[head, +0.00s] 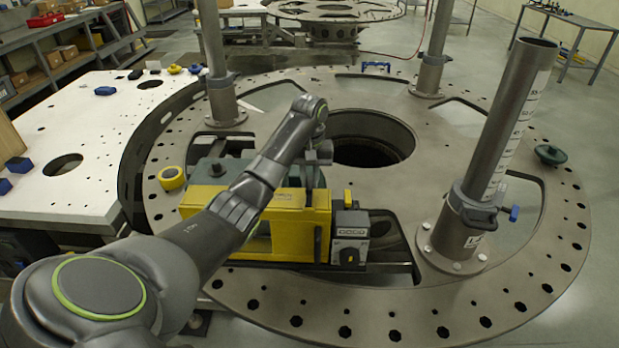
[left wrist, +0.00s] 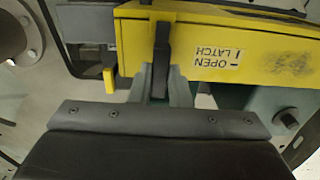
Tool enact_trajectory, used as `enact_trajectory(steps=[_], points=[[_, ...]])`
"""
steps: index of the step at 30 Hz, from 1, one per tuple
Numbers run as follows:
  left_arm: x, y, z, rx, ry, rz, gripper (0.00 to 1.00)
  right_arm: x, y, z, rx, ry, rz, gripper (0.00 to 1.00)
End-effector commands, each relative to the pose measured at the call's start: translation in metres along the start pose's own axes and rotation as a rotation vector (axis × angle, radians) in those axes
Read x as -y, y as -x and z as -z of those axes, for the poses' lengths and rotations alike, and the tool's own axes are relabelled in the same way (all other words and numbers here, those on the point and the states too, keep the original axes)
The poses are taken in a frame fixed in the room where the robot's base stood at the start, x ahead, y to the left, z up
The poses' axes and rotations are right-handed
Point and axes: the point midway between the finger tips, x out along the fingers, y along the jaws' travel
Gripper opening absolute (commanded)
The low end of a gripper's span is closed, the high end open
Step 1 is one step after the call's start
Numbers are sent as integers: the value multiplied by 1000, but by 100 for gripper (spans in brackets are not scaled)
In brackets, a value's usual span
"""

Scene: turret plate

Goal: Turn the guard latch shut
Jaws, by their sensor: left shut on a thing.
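The yellow guard (head: 255,220) sits on a machine on the round turret plate (head: 240,285). In the left wrist view the yellow guard (left wrist: 225,50) bears the words OPEN and LATCH. The guard latch, a dark upright lever (left wrist: 161,45), stands against the guard's face left of those words. My left gripper (left wrist: 158,80) is shut on this latch, with a finger on each side of it. In the head view my left gripper (head: 318,155) is above the right part of the guard, and the latch cannot be made out there. My right gripper is not in view.
A grey box with a black knob (head: 350,235) stands at the guard's right end. Posts (head: 500,125) rise from the plate. A large round opening (head: 370,150) lies behind the guard.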

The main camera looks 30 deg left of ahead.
Motion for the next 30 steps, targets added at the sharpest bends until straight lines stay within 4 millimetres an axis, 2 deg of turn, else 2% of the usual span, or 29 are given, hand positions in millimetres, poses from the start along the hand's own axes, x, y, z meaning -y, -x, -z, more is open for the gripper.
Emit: enact_trajectory(steps=[18, 19, 23, 30], points=[[0, 2, 1, -5, 41, -1, 0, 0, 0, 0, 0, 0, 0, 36], [0, 2, 1, -5, 41, -1, 20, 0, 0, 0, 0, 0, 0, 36], [0, 1, 1, -4, 40, -1, 37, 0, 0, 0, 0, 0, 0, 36], [0, 1, 0, -2, 39, 0, 38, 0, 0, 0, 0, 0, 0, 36]])
